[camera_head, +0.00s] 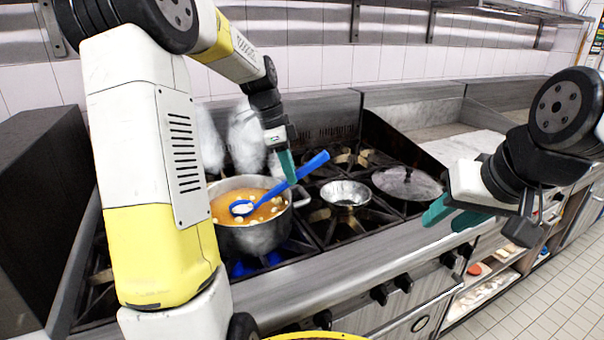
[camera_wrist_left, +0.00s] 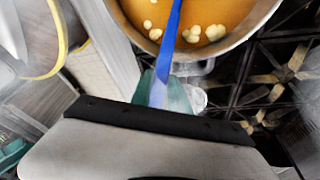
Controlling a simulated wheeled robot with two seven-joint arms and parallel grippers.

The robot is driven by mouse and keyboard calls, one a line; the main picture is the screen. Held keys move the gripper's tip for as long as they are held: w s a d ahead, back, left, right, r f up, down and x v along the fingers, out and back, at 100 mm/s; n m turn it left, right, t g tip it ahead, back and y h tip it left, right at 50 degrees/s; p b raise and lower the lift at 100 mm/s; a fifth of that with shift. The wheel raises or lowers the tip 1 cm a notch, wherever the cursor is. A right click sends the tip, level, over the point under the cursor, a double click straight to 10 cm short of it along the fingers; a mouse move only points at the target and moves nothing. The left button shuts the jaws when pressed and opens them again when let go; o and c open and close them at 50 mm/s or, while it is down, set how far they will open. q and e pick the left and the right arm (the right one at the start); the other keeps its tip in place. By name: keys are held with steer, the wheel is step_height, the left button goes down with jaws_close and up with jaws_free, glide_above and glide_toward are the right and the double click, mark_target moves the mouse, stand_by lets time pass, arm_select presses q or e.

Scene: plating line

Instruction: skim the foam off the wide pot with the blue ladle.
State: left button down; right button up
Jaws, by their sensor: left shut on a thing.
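The wide pot (camera_head: 254,238) stands on the stove and holds orange-brown liquid. Pale foam clumps (camera_head: 277,200) float on it, and several foam clumps (camera_wrist_left: 205,33) also show in the left wrist view. The blue ladle (camera_head: 268,196) slants over the pot, its bowl at the liquid with something pale in it; I cannot tell how deep it sits. My left gripper (camera_head: 288,168) is shut on the ladle's handle, above the pot's right rim. The handle (camera_wrist_left: 170,35) runs up from the fingers (camera_wrist_left: 163,92) in the left wrist view. My right gripper (camera_head: 448,214) is empty, with its fingers apart, over the stove's front edge.
A small metal bowl (camera_head: 346,194) stands on the burner right of the pot. A round lid (camera_head: 407,184) lies further right. A blue flame (camera_head: 252,266) burns under the pot. A pale counter (camera_head: 470,147) lies beyond the stove at the right.

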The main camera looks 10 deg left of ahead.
arm_select(q)
steer(key=shift+w+a, duration=0.25)
steer(key=shift+w, duration=0.05)
steer(key=shift+r, duration=0.15)
step_height(320, 180, up, 11)
stand_by(1.3)
